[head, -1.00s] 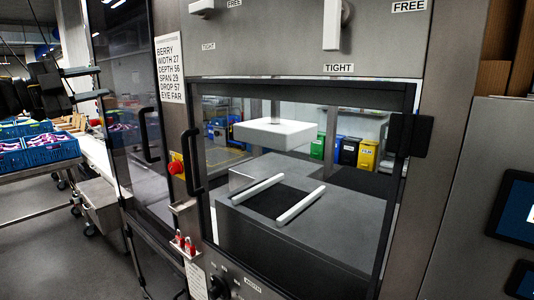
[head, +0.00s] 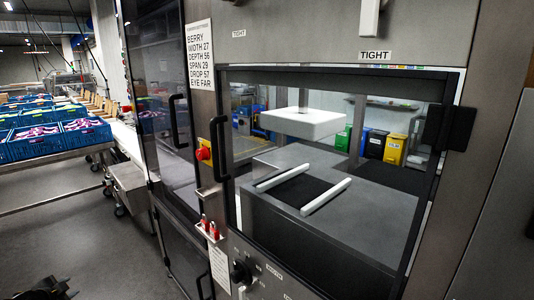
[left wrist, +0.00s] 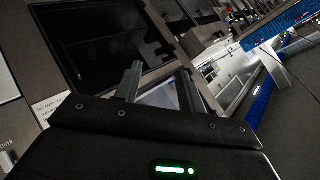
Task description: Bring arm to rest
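My left gripper (head: 45,288) shows as a dark shape at the bottom left corner of the head view, low in front of the machine and mostly cut off by the frame edge. In the left wrist view its two grey fingers (left wrist: 158,82) stand apart with nothing between them, so it is open and empty. My right gripper is in neither view.
A grey machine (head: 313,244) with a window, black door handles and a red button (head: 204,154) fills the middle and right. Blue crates (head: 33,141) with packed goods stand on a rack at the left. The grey floor (head: 90,235) between is clear.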

